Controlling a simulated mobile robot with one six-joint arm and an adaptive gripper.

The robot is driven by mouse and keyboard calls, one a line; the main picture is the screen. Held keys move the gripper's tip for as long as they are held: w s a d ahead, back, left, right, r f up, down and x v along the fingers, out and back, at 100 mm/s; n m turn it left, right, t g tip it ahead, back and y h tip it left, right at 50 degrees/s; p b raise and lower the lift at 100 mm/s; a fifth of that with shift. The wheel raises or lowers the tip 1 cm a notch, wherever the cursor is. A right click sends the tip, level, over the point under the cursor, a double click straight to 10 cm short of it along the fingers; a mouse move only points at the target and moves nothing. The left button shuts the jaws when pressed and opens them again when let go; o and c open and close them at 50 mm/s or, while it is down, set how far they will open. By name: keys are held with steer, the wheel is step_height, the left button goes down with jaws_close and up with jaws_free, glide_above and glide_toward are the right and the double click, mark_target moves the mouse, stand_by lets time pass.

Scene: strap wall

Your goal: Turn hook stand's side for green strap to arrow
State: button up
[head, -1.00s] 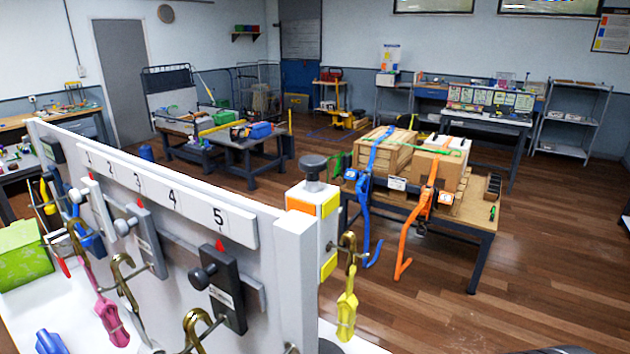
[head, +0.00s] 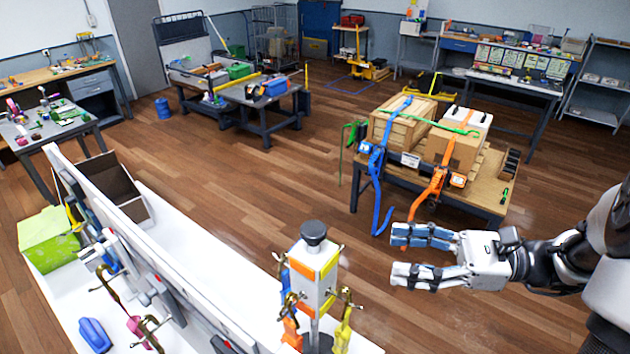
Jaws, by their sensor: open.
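The hook stand (head: 313,284) is a white block with a black knob (head: 314,232) on top, at the lower middle of the head view. An orange panel shows on its left face and yellow patches on its right. Brass hooks hold an orange strap (head: 291,330) and a yellow strap (head: 343,334). I see no green panel on its visible sides; the far sides are hidden. I cannot make out an arrow at the stand. My gripper (head: 402,254) is open and empty, right of the stand and apart from it, with its fingers pointing left.
A white upright panel (head: 160,262) with more hooks stands left of the hook stand. An open box (head: 112,188) and a lime-green bin (head: 46,240) are behind and beside it. Brown floor lies between.

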steer(key=d+t, duration=0.1)
glide_toward(313, 228)
steer(key=shift+m+y, duration=0.3)
steer(key=shift+m, duration=0.1)
steer(key=x, duration=1)
steer(key=shift+f+p, duration=0.35)
jaws_close()
